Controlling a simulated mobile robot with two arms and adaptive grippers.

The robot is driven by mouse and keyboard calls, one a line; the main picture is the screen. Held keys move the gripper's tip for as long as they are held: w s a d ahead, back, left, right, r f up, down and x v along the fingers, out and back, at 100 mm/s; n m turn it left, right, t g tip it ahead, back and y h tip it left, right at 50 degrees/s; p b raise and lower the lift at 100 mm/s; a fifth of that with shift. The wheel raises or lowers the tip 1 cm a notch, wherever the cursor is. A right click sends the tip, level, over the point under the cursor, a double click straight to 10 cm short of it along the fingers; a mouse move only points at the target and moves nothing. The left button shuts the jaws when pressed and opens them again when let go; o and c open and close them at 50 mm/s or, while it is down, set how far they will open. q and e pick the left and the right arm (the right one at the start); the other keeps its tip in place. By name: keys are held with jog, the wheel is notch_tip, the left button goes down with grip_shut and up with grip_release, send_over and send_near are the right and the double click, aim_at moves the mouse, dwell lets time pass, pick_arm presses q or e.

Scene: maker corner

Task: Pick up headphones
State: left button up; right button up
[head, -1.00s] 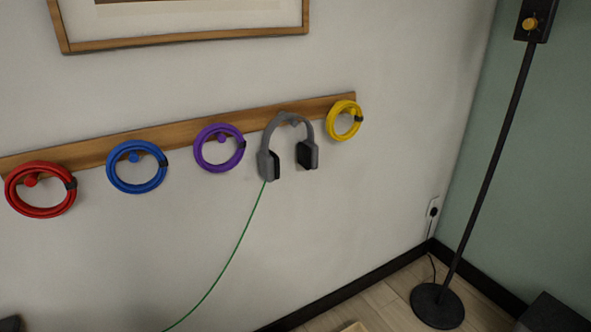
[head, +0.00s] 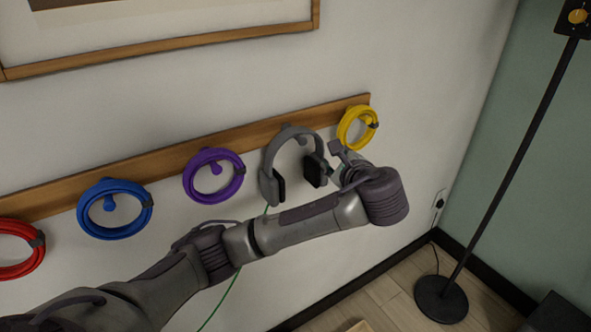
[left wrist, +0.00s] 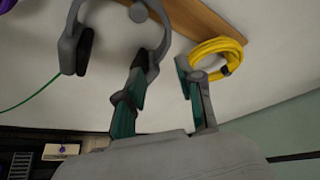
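The grey headphones (head: 270,184) hang by their band on a peg of the wooden wall rail. A green cord runs down from their left ear cup. My left gripper (head: 332,158) is at their right side, close to the right ear cup. In the left wrist view, the headphones (left wrist: 68,54) are at the upper left. My right gripper is not in view.
A yellow cable coil (head: 350,127) hangs just right of the headphones, close to my gripper. Purple (head: 188,175), blue (head: 82,216) and red (head: 38,262) coils hang to the left on the wooden rail (head: 250,137). A black floor stand (head: 500,160) is at the right.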

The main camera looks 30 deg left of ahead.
aim_at(315, 137)
pick_arm(q)
jog(key=shift+y, duration=0.4)
jog(key=w+a, duration=0.1)
jog(key=w+a+p, duration=0.1)
jog(key=w+a, duration=0.1)
jog(key=w+a+r+p, duration=0.1)
jog(key=a, duration=0.1)
jog(key=shift+w+a+r, duration=0.1)
jog(key=shift+w+a, duration=0.5)
jog(key=shift+w, duration=0.05)
jog(key=p+x, duration=0.1)
jog(key=x, duration=0.1)
jog(key=p+x, duration=0.1)
jog(key=x, duration=0.2)
jog(key=shift+d+f, duration=0.15)
jog(key=shift+f, duration=0.2)
jog(key=shift+c, duration=0.5)
grip_shut()
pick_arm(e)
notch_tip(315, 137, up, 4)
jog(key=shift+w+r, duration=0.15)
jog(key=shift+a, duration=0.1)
